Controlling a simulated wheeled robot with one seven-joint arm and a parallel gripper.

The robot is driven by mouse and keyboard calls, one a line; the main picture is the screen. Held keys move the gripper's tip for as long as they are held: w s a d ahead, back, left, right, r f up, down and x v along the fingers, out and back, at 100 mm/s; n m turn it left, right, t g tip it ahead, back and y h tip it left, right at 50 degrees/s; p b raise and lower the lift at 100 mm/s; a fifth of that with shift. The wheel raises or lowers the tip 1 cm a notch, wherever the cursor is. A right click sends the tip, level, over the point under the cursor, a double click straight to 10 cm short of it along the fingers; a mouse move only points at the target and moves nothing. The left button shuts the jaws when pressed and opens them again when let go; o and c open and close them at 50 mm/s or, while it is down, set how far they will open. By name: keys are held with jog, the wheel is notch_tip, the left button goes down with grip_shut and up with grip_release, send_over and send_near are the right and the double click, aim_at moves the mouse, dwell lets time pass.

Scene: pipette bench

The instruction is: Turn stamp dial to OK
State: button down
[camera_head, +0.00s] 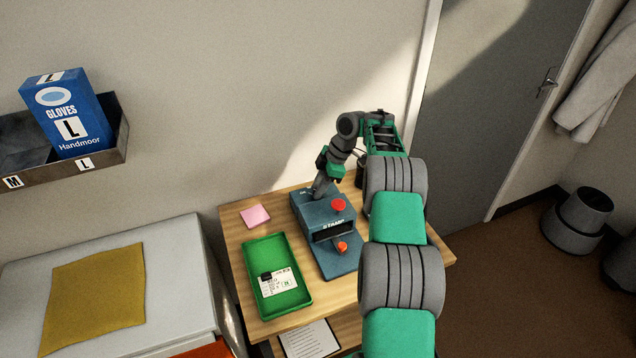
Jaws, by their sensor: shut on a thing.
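The stamp machine (327,226) is a blue-grey device on the wooden table (237,226). It has a red knob (338,205) on top and an orange-red button (341,246) low at its front. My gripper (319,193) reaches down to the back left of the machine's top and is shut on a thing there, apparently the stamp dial. The dial itself is hidden behind the gripper, and its pointer and markings cannot be read. A small pale label shows beside the gripper.
A green tray (252,262) holding a white card and a small black item stands left of the machine. A pink pad (255,215) lies behind it. My arm covers the table's right side. A glove box (66,113) sits in a wall shelf at left.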

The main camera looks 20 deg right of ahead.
dwell(0.3)
jog(key=c, duration=1.2)
grip_release()
jog(key=shift+f+b, duration=0.2)
jog(key=shift+b, duration=0.1)
